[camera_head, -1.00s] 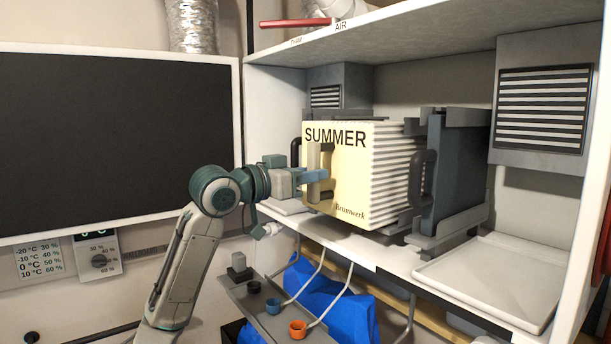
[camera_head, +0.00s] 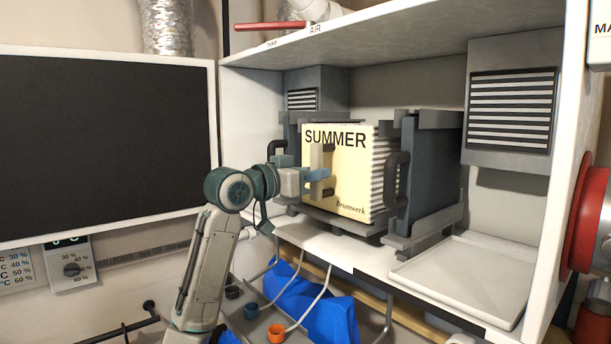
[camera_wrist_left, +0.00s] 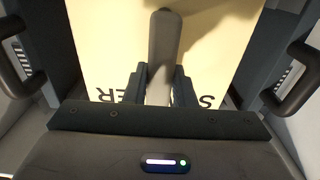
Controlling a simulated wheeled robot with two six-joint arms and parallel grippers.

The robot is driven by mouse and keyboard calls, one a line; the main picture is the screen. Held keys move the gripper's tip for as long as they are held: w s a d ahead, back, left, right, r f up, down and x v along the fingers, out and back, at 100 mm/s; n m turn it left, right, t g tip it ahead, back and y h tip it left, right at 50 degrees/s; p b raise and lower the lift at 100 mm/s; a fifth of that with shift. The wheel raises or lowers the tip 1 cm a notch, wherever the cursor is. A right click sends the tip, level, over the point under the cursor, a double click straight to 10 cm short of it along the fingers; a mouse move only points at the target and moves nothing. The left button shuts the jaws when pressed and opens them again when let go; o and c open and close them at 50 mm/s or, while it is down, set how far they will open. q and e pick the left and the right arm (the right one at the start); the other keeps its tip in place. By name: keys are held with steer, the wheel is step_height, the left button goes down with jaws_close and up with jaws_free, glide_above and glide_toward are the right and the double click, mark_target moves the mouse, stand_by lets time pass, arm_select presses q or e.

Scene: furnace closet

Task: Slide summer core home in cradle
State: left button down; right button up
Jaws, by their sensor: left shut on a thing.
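The summer core (camera_head: 351,188) is a cream block with ribbed sides, lettered SUMMER and Brumwerk. It stands upright between the dark side walls of the cradle (camera_head: 433,170) on the white shelf. My left gripper (camera_head: 322,174) is shut on the pale upright handle on the core's front face. In the left wrist view, the fingers (camera_wrist_left: 160,84) close around the handle (camera_wrist_left: 164,50), with the cream face (camera_wrist_left: 215,50) behind. Dark cradle handles flank the core on both sides. The core's rear is hidden. My right gripper is not in view.
A white tray (camera_head: 464,275) lies right of the cradle. A vented grey box (camera_head: 512,108) is on the back wall. Below the shelf are a blue bag (camera_head: 318,308), a blue cup and an orange cup (camera_head: 276,333). A red round part (camera_head: 590,215) stands at the right edge.

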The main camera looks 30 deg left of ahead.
arm_select(q)
steer(key=shift+w+d, duration=0.2)
steer(key=shift+w, duration=0.15)
steer(key=shift+r, duration=0.1)
steer(key=c, duration=1.1)
jaws_free()
